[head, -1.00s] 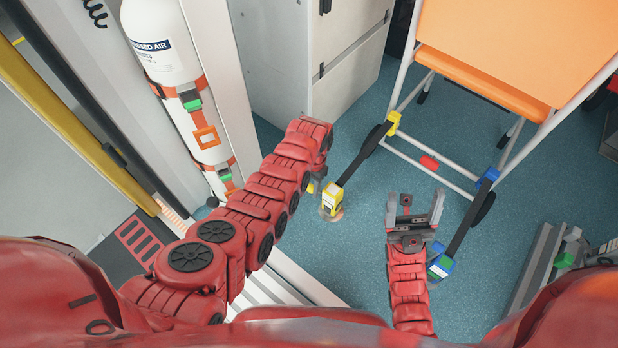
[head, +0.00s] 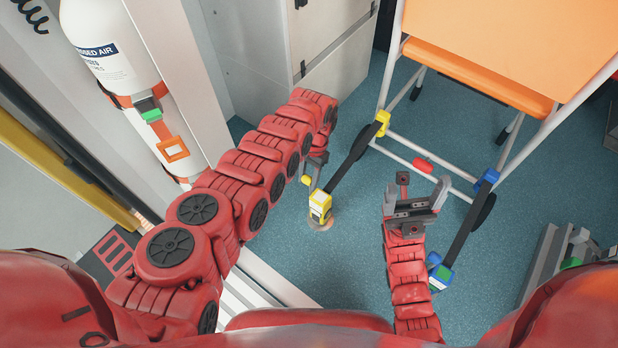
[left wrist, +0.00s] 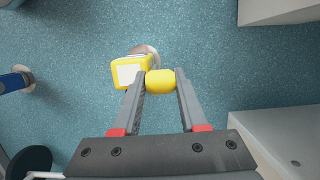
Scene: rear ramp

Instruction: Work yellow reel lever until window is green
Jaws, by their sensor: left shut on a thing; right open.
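The yellow reel (head: 320,207) stands on the blue floor at the end of a dark strap (head: 345,172) from the chair. In the left wrist view, the yellow reel (left wrist: 131,72) shows a white face. I see no green on it. The lever's yellow knob (left wrist: 160,83) sits between the fingertips of my left gripper (left wrist: 161,84), which is shut on it. In the head view the knob (head: 306,180) shows beside my left gripper (head: 316,172), partly hidden. My right gripper (head: 415,195) is open and empty, right of the yellow reel.
An orange chair (head: 480,75) on a white frame stands at the back right. A blue-and-green reel (head: 440,274) is beside my right arm. Grey cabinets (head: 300,50) and an air cylinder (head: 100,45) stand at the left.

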